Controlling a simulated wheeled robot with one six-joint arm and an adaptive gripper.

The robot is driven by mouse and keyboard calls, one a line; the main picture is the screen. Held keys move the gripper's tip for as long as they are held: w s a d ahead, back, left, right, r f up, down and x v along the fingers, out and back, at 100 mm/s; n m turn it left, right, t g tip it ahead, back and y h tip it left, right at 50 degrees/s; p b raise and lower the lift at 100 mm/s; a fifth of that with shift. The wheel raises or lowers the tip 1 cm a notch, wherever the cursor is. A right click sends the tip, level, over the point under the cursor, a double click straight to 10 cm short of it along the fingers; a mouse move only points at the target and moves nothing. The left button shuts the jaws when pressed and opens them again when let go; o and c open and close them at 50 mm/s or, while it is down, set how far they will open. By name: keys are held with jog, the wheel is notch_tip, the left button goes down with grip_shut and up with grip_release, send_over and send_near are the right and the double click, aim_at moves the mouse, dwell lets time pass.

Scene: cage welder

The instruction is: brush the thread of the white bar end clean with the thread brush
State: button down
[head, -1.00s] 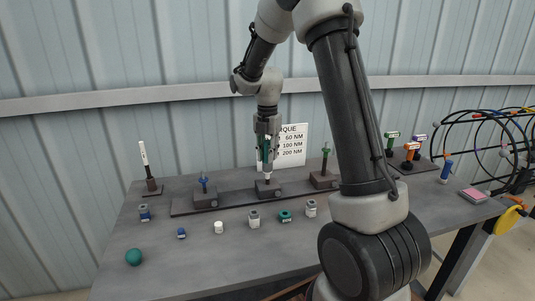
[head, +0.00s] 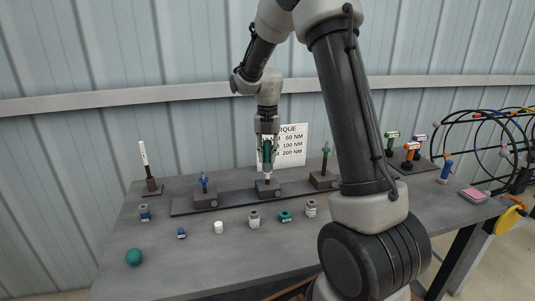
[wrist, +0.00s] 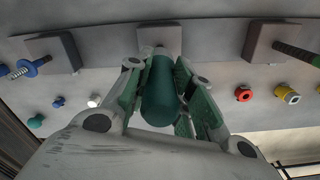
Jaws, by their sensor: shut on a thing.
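My gripper (head: 267,158) is shut on a dark green, round-ended handle (wrist: 159,90), which I take to be the thread brush. The gripper points down over the middle block (head: 266,189) on the dark rail. The white bar end (head: 267,176) shows as a small pale piece between the gripper and this block. The brush's working end and the thread are hidden in the wrist view, and I cannot tell in the head view whether they touch. The middle block also shows ahead of the handle in the wrist view (wrist: 160,36).
A blue bar end (head: 204,184) and a green bar end (head: 325,158) stand in neighbouring blocks. Several small nuts and caps, including a white cap (head: 219,227), lie in front of the rail. Black hoops (head: 490,140) stand at right.

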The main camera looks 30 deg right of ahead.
jog(key=m, duration=1.5)
jog(key=n, duration=1.6)
dwell(0.3)
